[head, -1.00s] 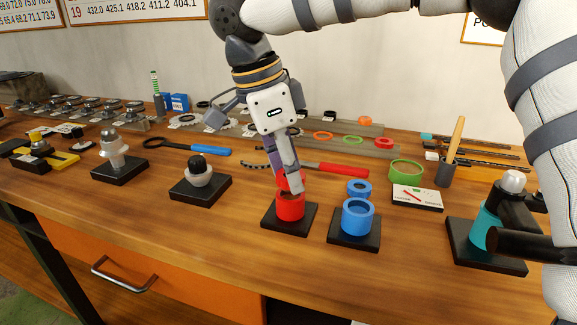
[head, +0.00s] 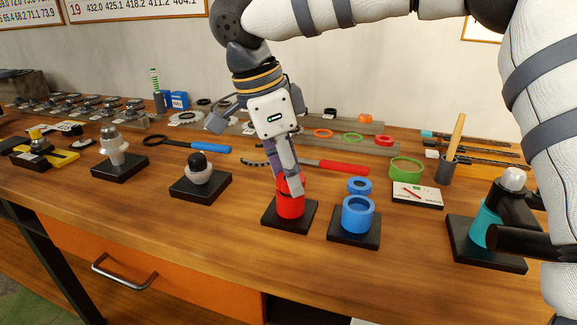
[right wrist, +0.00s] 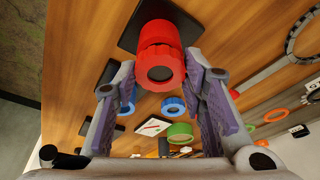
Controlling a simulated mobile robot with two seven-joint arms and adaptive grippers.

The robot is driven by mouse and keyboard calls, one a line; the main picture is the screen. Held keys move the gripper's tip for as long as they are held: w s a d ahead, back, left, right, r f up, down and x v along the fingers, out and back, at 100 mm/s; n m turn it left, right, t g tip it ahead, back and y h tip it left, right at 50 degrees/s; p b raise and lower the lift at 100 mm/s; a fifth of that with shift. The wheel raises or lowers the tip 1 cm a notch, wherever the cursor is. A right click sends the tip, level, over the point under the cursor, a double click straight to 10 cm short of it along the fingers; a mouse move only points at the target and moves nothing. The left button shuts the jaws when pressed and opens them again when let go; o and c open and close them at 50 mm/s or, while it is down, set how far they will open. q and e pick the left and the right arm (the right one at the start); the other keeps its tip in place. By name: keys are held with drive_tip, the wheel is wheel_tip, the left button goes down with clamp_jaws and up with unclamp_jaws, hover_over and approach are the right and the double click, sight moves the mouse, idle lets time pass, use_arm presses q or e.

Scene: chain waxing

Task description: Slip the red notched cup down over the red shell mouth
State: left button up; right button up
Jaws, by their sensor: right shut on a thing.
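The red shell (head: 290,208) stands upright on a black square base (head: 270,219) near the middle of the bench. My right gripper (head: 288,186) points down over it and is shut on the red notched cup (head: 281,185). The cup sits at the shell mouth, and the fingers partly hide it. In the right wrist view the notched cup (right wrist: 160,68) is between the fingertips, in line with the red shell (right wrist: 157,33) beyond it. They look to be touching or nearly so; how far the cup is over the mouth I cannot tell. My left gripper is out of view.
A blue shell (head: 357,215) on its own black base stands close on the right, with a blue ring (head: 359,186) behind it. A white-and-black piece (head: 199,172) stands on a base at left. The front bench edge is clear.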

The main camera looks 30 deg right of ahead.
drive_tip(key=shift+f, duration=0.15)
drive_tip(key=o, duration=1.2)
drive_tip(key=v, duration=1.2)
drive_tip(key=shift+d, duration=0.1)
